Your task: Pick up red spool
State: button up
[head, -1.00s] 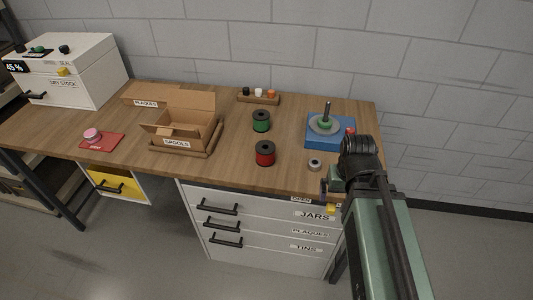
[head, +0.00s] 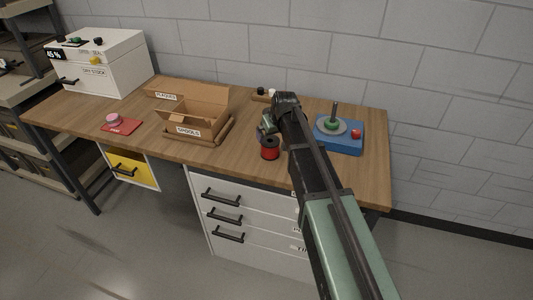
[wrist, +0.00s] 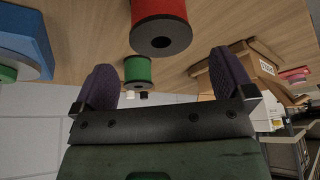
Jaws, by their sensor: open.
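The red spool (head: 270,150) stands upright on the wooden bench, right of the cardboard box labelled SPOOLS. In the wrist view the red spool (wrist: 160,15) is large at the top centre, with its dark, holed end facing me. My gripper (wrist: 162,62) is open and empty, its two purple fingers apart; the spool shows beyond the tips, not between them. In the head view my gripper (head: 266,126) is just above and behind the red spool, partly hidden by my arm. The green spool (wrist: 138,72) shows farther off in the wrist view.
The open SPOOLS box (head: 188,131) stands left of the spool. A blue base (head: 345,140) with a post and disc is right of my arm. A red mat (head: 121,127) with a pink item lies at left. The bench between mat and box is clear.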

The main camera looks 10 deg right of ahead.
aim_at(272, 137)
jog(key=b+x, duration=0.1)
jog(key=x, duration=0.2)
jog(key=shift+f, duration=0.2)
jog(key=shift+r, duration=0.15)
jog(key=b+x, duration=0.5)
jog(key=shift+f, duration=0.25)
jog(key=shift+r, duration=0.25)
jog(key=c, duration=1)
jog(key=shift+r, duration=0.1)
